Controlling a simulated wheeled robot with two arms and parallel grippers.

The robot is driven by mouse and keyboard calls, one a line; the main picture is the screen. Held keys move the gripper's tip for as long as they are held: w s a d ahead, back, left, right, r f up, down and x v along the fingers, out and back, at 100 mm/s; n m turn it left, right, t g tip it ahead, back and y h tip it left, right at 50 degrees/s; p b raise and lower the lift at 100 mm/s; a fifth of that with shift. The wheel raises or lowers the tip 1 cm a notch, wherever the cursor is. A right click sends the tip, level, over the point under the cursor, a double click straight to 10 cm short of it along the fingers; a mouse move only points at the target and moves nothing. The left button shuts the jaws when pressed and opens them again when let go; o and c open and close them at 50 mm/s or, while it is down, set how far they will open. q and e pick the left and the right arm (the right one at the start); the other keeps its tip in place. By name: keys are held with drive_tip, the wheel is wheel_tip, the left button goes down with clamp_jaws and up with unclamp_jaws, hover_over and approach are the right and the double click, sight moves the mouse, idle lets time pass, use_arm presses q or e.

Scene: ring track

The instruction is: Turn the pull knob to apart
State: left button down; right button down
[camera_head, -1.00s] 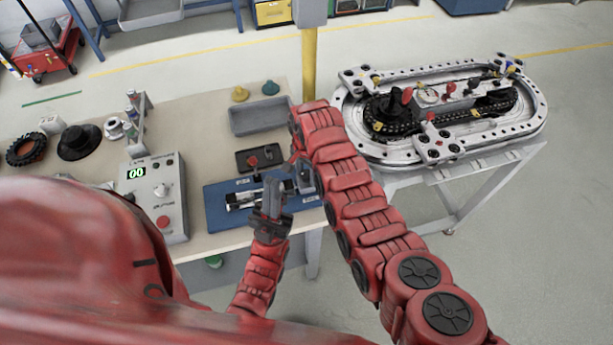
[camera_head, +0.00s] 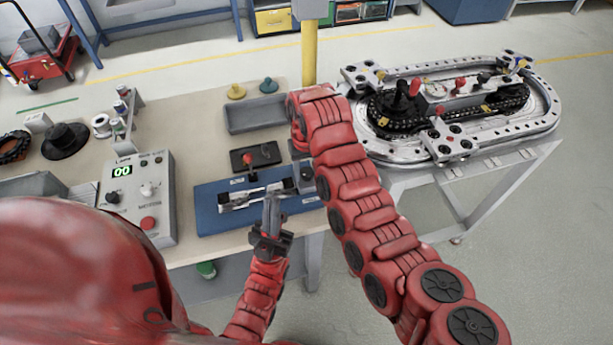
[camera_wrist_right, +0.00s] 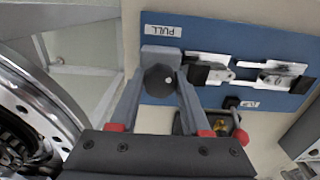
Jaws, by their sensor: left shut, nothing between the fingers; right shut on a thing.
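The black pull knob (camera_wrist_right: 160,80) sits at the PULL-labelled end of the blue fixture board (camera_wrist_right: 218,35). In the right wrist view, my right gripper (camera_wrist_right: 161,74) has its two fingers on either side of the knob, shut on it. In the head view the knob (camera_head: 307,178) shows at the right end of the board (camera_head: 210,215), and my arm hides most of that gripper. Two metal pieces on the board (camera_wrist_right: 208,72) (camera_wrist_right: 282,76) show with a gap between them.
A grey control box (camera_head: 150,195) reading 00 stands left of the board. A black pad with a red-topped lever (camera_head: 248,158) lies behind it, and an empty grey tray (camera_head: 255,115) farther back. The oval ring track (camera_head: 450,110) stands on a separate stand at the right.

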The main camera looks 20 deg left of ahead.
sight(306, 171)
drive_tip(key=n+b, duration=0.2)
drive_tip(key=n, duration=0.1)
drive_tip(key=n+b, duration=0.1)
drive_tip(key=shift+f+b, duration=0.25)
drive_tip(key=shift+b, duration=0.15)
drive_tip(key=shift+r+n+b, duration=0.15)
drive_tip(key=shift+n+b, duration=1.15)
drive_tip(key=shift+n, duration=0.4)
drive_tip(key=shift+r, duration=0.1)
drive_tip(key=shift+c, duration=1.8)
unclamp_jaws()
wheel_tip(306, 171, up, 17)
drive_tip(key=p, duration=0.1)
drive_tip(key=shift+r+p, duration=0.2)
drive_tip(key=shift+p, duration=0.2)
